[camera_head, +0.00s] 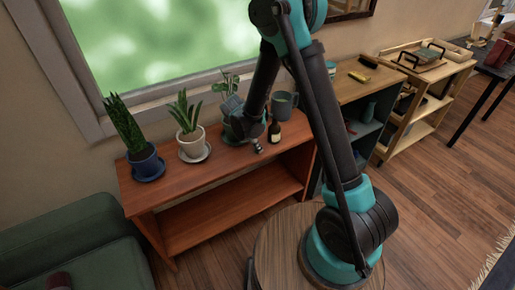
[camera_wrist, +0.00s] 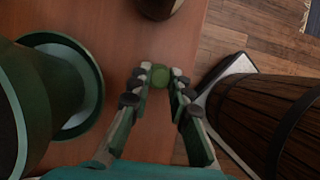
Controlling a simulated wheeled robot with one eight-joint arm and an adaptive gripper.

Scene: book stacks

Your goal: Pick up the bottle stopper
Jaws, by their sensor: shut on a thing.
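The bottle stopper (camera_wrist: 160,77) shows in the wrist view as a small round green thing between my fingertips. My gripper (camera_wrist: 158,82) is shut on it, with one finger against each side. In the head view my gripper (camera_head: 258,146) is over the front part of the reddish wooden shelf top (camera_head: 222,164). The stopper is too small to make out there. Whether it touches the wood or hangs just above it, I cannot tell.
A dark bottle (camera_head: 274,133) stands close by, right of my gripper. A mug (camera_head: 284,104) is behind it; a banded wooden vessel (camera_wrist: 270,115) fills the wrist view's right. A green pot on a saucer (camera_wrist: 88,100) is at its left. Potted plants (camera_head: 190,130) stand further left.

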